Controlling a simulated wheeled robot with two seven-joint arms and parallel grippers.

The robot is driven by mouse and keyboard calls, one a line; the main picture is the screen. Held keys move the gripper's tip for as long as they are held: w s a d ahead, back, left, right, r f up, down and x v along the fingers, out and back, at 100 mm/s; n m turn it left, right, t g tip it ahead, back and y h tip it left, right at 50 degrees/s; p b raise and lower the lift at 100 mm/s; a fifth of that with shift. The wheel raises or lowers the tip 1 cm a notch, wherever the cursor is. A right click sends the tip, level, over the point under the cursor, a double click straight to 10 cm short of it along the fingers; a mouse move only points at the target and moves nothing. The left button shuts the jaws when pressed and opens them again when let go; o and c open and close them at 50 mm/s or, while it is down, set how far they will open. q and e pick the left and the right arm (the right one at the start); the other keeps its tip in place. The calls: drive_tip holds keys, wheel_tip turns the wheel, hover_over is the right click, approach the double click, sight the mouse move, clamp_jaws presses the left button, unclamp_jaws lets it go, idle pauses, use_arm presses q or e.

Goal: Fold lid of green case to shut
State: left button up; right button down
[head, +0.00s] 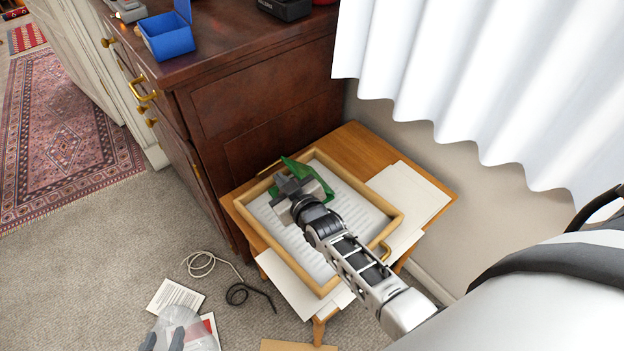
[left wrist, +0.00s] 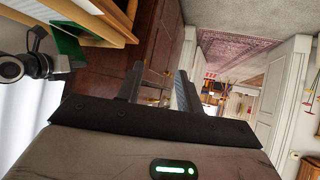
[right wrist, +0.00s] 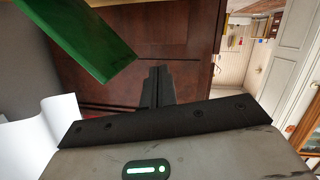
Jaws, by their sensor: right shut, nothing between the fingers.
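The green case (head: 317,176) lies in the wooden tray on the small side table, partly hidden behind my right gripper. One green panel slants up on its far side; I cannot tell how far open the lid is. A green panel of it shows at the upper left in the right wrist view (right wrist: 85,35) and in the left wrist view (left wrist: 80,45). My right gripper (head: 295,186) is over the case, shut and empty, its fingers together in the right wrist view (right wrist: 157,88). My left gripper (head: 164,340) is low at the front left, its fingers apart and empty (left wrist: 158,88).
The tray (head: 388,207) has a raised rim and holds printed paper. White sheets (head: 420,195) lie on the side table (head: 362,147). A dark wooden cabinet (head: 262,115) with a blue box (head: 167,38) stands beside it. A cable (head: 238,293) and papers (head: 175,297) lie on the carpet.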

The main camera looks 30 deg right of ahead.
use_arm(q)
drive_tip(key=shift+s+a+r, duration=0.1)
drive_tip(key=shift+a+r, duration=0.15)
drive_tip(key=c, duration=0.3)
clamp_jaws()
use_arm(e)
drive_tip(key=s+a+r+g, duration=0.1)
drive_tip(key=s+g, duration=0.1)
drive_tip(key=s, duration=0.9)
drive_tip(key=s+a+g+y, duration=0.1)
drive_tip(key=s+g, duration=0.2)
drive_tip(key=s, duration=0.9)
drive_tip(key=shift+s+a+r+m+y, duration=0.3)
drive_tip(key=shift+r, duration=0.1)
use_arm(q)
drive_tip(key=shift+d, duration=0.1)
use_arm(e)
drive_tip(key=shift+d, duration=0.1)
